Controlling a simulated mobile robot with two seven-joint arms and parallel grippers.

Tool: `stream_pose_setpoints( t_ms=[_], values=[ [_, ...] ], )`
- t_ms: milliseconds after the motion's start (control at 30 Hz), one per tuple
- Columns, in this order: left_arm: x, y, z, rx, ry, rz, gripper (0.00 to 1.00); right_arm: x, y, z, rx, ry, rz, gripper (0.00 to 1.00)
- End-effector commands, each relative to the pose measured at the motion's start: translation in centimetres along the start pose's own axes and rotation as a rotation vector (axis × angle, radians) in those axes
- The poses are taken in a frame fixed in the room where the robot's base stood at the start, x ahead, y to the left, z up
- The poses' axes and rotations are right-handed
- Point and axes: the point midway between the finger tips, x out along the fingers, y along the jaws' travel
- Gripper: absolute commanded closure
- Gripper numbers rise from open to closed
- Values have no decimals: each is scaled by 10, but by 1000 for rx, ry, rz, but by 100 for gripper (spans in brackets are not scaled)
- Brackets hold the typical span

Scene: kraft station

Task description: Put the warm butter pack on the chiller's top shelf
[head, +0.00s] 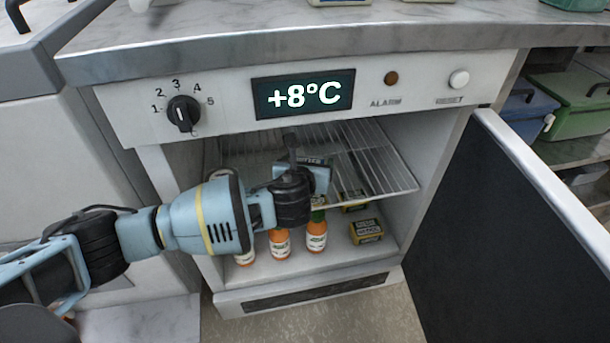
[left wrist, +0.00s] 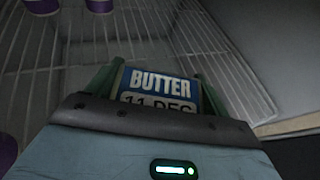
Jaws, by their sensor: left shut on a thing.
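The butter pack (left wrist: 160,84) has a blue and white label reading BUTTER and 11 DEC in the left wrist view. My left gripper (left wrist: 158,88) is shut on it, with a finger at each side. The chiller's top shelf (head: 372,160) is a wire rack, and it also shows in the left wrist view (left wrist: 240,78) around the pack. In the head view my left gripper (head: 318,172) reaches inside the open chiller at shelf level and mostly hides the pack. I cannot tell whether the pack touches the wires. My right gripper is not in view.
The chiller door (head: 515,225) stands open to the right. Orange bottles (head: 316,235) and a yellow and dark box (head: 366,231) stand on the chiller floor. Purple containers (left wrist: 42,5) show at the edges of the left wrist view. The shelf's right part looks clear.

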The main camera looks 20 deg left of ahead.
Motion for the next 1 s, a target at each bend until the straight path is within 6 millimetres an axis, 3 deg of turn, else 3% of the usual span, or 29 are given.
stream_pose_setpoints(
  t_ms=[300,633,967,1000],
  values=[
    [2,8,0,-1,-3,-2,54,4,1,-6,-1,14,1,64],
    [16,8,-33,0,0,-1,54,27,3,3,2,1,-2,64],
    [15,8,-32,0,-2,0,54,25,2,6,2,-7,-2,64],
    [16,9,-33,0,-1,0,19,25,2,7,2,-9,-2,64]
  ],
)
